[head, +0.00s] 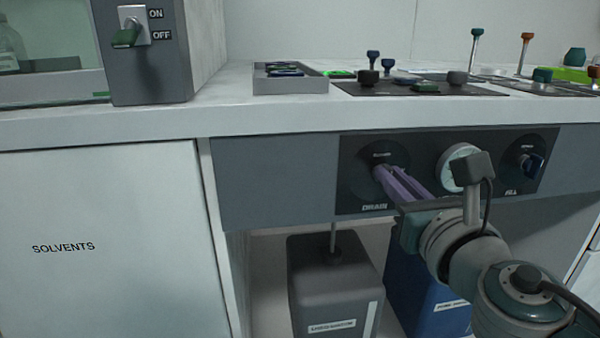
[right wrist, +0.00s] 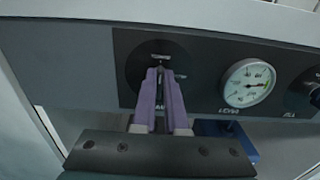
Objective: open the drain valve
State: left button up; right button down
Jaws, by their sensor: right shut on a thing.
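The drain valve (head: 377,154) sits on the dark panel under the bench, above the label DRAIN. My right gripper (head: 380,172) has its purple fingers closed at the front of this valve. In the right wrist view the fingers of my right gripper (right wrist: 161,78) meet in front of the round dark dial plate of the drain valve (right wrist: 137,82). The fingers hide most of the valve's handle, so its angle cannot be told. My left gripper is not in view.
A grey container (head: 335,275) and a blue container (head: 412,275) stand below. A solvents cabinet (head: 100,240) is at left. A grey tray (head: 290,84) lies on the bench.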

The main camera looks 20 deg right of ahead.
dwell(0.4)
jog(key=shift+s+d+f+m+b, duration=0.15)
jog(key=shift+m+b, duration=0.5)
jog(key=shift+m, duration=2.3)
jog(key=shift+w+d+f+m+b, duration=0.15)
jog(key=shift+m+b, duration=0.55)
jog(key=shift+m, duration=2.3)
jog(key=shift+s+d+f+m+b, duration=0.2)
jog(key=shift+m+b, duration=0.45)
jog(key=shift+m, duration=2.3)
jog(key=shift+w, duration=0.1)
jog(key=c, duration=1)
grip_release()
jog(key=shift+o, duration=0.2)
